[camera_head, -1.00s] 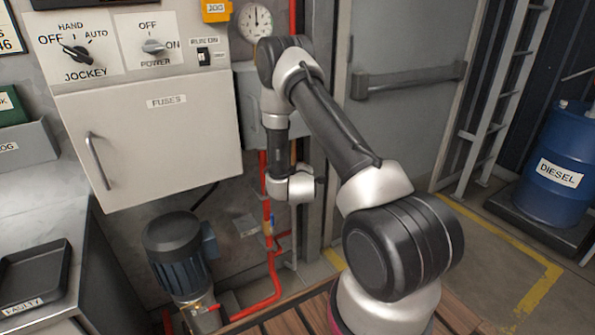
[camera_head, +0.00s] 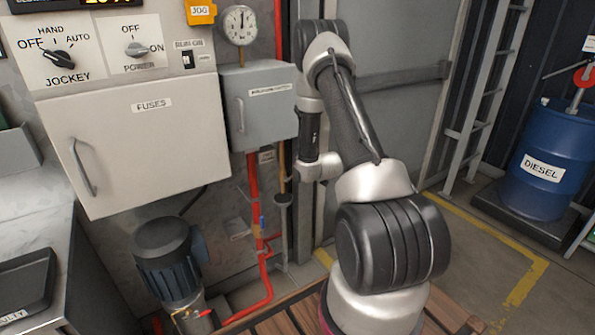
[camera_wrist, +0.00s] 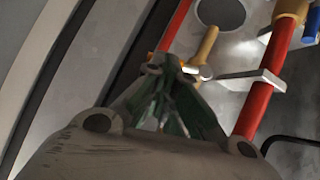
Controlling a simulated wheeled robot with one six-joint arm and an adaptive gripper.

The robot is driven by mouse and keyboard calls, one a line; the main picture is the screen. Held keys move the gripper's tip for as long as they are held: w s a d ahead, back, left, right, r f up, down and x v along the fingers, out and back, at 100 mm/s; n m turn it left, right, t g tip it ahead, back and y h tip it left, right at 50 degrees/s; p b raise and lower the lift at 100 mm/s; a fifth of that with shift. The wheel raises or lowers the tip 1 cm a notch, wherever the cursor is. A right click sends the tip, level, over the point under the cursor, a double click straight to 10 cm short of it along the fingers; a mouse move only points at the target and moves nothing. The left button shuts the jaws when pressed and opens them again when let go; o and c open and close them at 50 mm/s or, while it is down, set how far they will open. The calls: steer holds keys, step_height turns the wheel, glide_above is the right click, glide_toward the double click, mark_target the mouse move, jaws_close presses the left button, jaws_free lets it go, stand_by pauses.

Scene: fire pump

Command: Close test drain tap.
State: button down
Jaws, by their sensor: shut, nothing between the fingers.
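A small blue lever (camera_head: 262,222), which looks like the drain tap's handle, sits on the thin red pipe low on the wall in the head view. In the wrist view a blue handle (camera_wrist: 312,24) shows at the top right corner, beside a brass fitting (camera_wrist: 291,10) on a red pipe. Whether the tap is open or shut is unclear. My gripper (camera_wrist: 172,62) is shut and empty, with its fingertips in front of a brass pipe (camera_wrist: 206,45), left of and apart from the blue handle. In the head view my wrist hides the gripper.
A grey funnel-like cup (camera_head: 283,199) is under a brass pipe. A dark motor (camera_head: 166,255) stands at lower left. A blue diesel drum (camera_head: 545,165) stands right, with open floor before it.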

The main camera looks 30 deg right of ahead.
steer(key=shift+r, duration=0.2)
steer(key=shift+r, duration=0.65)
steer(key=shift+s+r, duration=0.1)
